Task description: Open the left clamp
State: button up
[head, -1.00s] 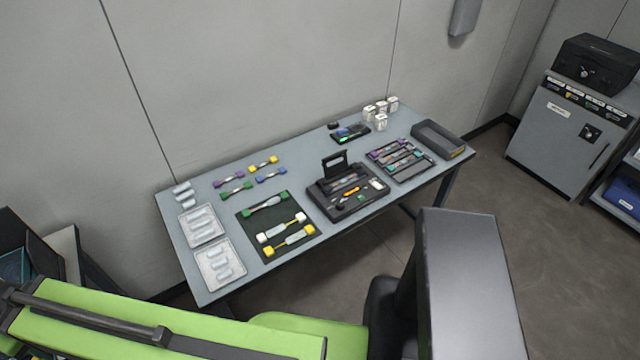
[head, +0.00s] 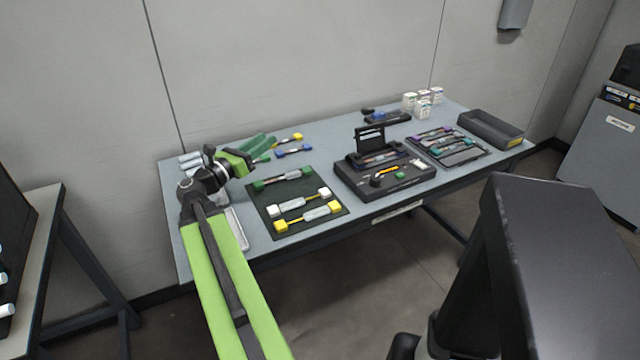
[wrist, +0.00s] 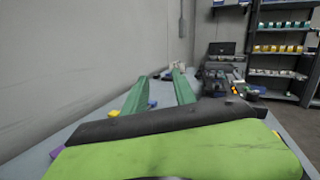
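The black fusion splicer (head: 388,184) stands near the middle of the grey table, with its dark lid (head: 370,138) upright. Its left clamp is too small to make out, so I cannot tell how it stands. My gripper (head: 264,145) is over the table's left back part, well to the left of the splicer and apart from it. In the wrist view its two green fingers (wrist: 160,76) stand apart with nothing between them. The dark shape ahead and to the right there seems to be the splicer (wrist: 232,88).
A dark green mat (head: 262,212) with several capped pieces lies between my gripper and the splicer. A rack of coloured pieces (head: 450,147), an empty dark tray (head: 490,128) and white bottles (head: 424,108) are at the right. The wall is close behind.

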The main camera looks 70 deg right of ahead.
aim_at(355, 156)
jog(key=s+f+m+g+y, duration=0.1)
jog(key=s+f+m+y, duration=0.1)
jog(key=s, duration=0.2)
jog(key=s+a+f+m+g+y+b, duration=0.1)
jog(key=s+f+m+g, duration=0.1)
jog(key=s+f, duration=0.1)
jog(key=s+f+m+g+y+b, duration=0.1)
jog(key=s+f+m+g+y, duration=0.1)
jog(key=s, duration=0.2)
jog(key=shift+s+a+f+m+y, duration=0.15)
jog(key=shift+s+f+m+y, duration=0.15)
jog(key=shift+s+m, duration=0.1)
jog(key=x, duration=1.7)
jog(key=shift+r, duration=0.15)
grip_shut()
